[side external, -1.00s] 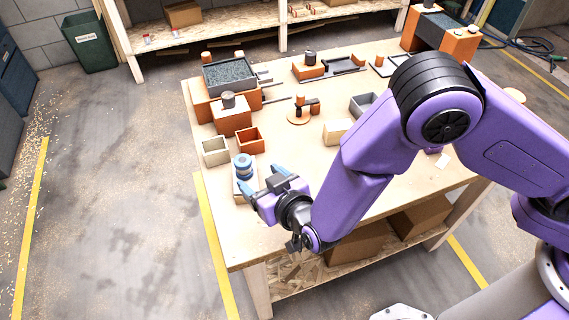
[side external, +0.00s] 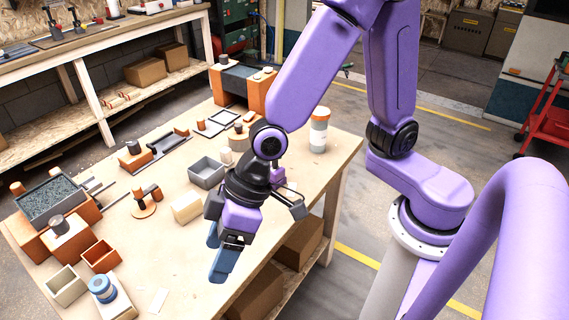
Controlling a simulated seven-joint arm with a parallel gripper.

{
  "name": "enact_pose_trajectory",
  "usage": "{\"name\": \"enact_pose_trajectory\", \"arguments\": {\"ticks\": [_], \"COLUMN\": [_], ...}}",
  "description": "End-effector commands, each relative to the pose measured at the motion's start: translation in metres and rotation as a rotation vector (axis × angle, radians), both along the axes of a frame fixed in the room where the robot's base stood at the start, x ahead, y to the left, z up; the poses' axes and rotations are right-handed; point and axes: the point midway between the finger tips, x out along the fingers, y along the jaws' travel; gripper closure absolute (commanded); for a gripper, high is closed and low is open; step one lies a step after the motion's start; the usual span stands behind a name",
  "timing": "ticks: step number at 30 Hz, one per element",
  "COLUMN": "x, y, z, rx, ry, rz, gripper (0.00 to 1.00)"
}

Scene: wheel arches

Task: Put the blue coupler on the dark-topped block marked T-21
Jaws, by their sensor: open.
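The blue coupler (side external: 102,288) stands upright on a pale block (side external: 118,303) at the table's near left corner. My gripper (side external: 218,258) is open and empty, its blue fingers pointing down over the table's front part, well to the right of the coupler. No T-21 marking is legible. Dark tops show on an orange block with a grey cylinder (side external: 67,237), behind the coupler, and on a large orange stand with a dark top (side external: 243,80) at the back. I cannot tell which one is T-21.
A grey tray (side external: 207,172), a cream block (side external: 187,207) and an orange-lidded jar (side external: 319,130) stand farther back.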

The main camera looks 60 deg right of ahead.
Motion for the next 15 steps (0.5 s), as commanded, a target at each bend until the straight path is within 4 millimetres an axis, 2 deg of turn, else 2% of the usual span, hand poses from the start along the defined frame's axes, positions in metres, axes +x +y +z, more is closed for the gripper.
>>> {"name": "enact_pose_trajectory", "arguments": {"ticks": [1,3,9,12,15], "x": [-0.014,-0.035,-0.081,-0.095,-0.102], "y": [-0.029,-0.068,-0.178,-0.216,-0.238], "z": [0.01,0.018,0.034,0.038,0.041], "rx": [-0.038,-0.113,-0.339,-0.425,-0.478], "ry": [0.02,0.045,0.075,0.078,0.077], "rz": [0.045,0.111,0.236,0.264,0.276], "gripper": [0.27,0.27,0.27,0.27,0.27]}}
